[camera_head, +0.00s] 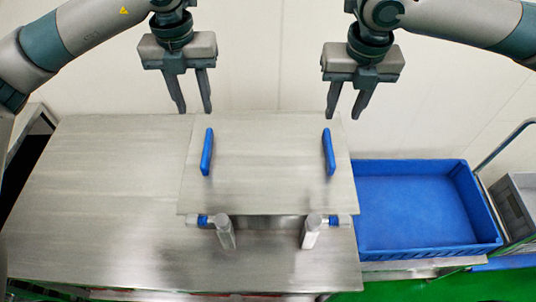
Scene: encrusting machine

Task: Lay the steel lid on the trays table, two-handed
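The steel lid (268,190) is a flat rectangular plate with two upright blue handles, a left one (207,152) and a right one (329,152). It lies level over the right part of a steel table (110,200). I cannot tell whether it touches the tabletop or what is under it. My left gripper (196,109) points down, open and empty, above and behind the left handle. My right gripper (342,115) points down, open and empty, above and behind the right handle. Both appear clear of the handles.
Two grey cylindrical posts, left (226,232) and right (311,232), stand at the lid's front edge. An empty blue crate (487,215) is right of the table. A grey bin (519,200) sits further right. The table's left part is bare. A white wall stands behind.

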